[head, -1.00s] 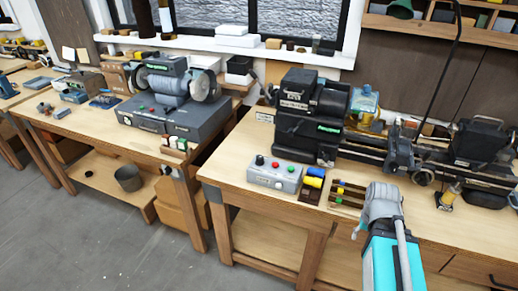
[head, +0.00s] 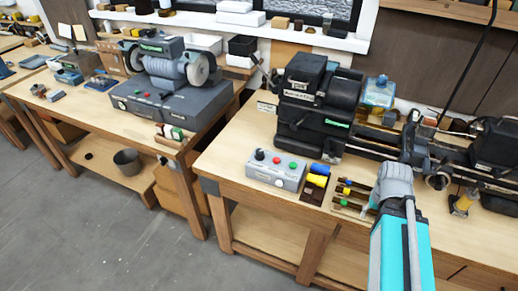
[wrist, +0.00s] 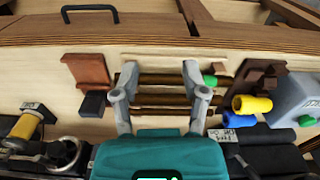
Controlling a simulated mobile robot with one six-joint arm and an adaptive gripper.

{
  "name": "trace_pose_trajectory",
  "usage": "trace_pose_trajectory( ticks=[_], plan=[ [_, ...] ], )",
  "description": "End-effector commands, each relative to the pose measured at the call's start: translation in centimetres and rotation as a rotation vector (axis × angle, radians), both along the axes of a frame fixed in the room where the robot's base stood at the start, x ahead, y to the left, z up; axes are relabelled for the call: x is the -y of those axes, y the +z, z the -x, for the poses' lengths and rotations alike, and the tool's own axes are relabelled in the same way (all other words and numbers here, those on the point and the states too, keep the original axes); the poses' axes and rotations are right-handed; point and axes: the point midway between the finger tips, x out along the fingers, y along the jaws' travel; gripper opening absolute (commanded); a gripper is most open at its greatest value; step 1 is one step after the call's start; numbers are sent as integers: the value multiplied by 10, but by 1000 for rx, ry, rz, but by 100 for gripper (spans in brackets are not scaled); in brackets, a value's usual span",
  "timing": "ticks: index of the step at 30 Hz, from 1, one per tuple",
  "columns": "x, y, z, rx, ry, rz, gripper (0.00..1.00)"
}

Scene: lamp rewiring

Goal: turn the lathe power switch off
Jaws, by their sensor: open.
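The black lathe (head: 318,100) stands at the back of the right bench. A grey control box (head: 276,172) sits in front of its left end, with a black knob, a red button and a green button on top. Which of these is the power switch, and its setting, cannot be read. Part of the box shows at the right edge of the wrist view (wrist: 298,95). My gripper (wrist: 160,78) is open and empty, its fingers apart above a rack of dark rods (wrist: 165,101). In the head view, my gripper (head: 393,183) is right of the box, apart from it.
A bench grinder (head: 170,80) is on the left bench. Bare bench top (head: 225,158) lies left of the box.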

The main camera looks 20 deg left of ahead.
Motion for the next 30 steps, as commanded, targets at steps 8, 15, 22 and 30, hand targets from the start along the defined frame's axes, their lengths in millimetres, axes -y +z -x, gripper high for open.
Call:
trace_pose_trajectory(
  ticks=[8, 15, 22, 30],
  plan=[
    [-1, 0, -1, 0, -1, 0, 76],
    [-13, 10, -20, 0, -32, 0, 81],
    [-61, 32, -65, 0, -119, 0, 81],
    [-160, 65, -123, 0, -265, -1, 81]
  ],
)
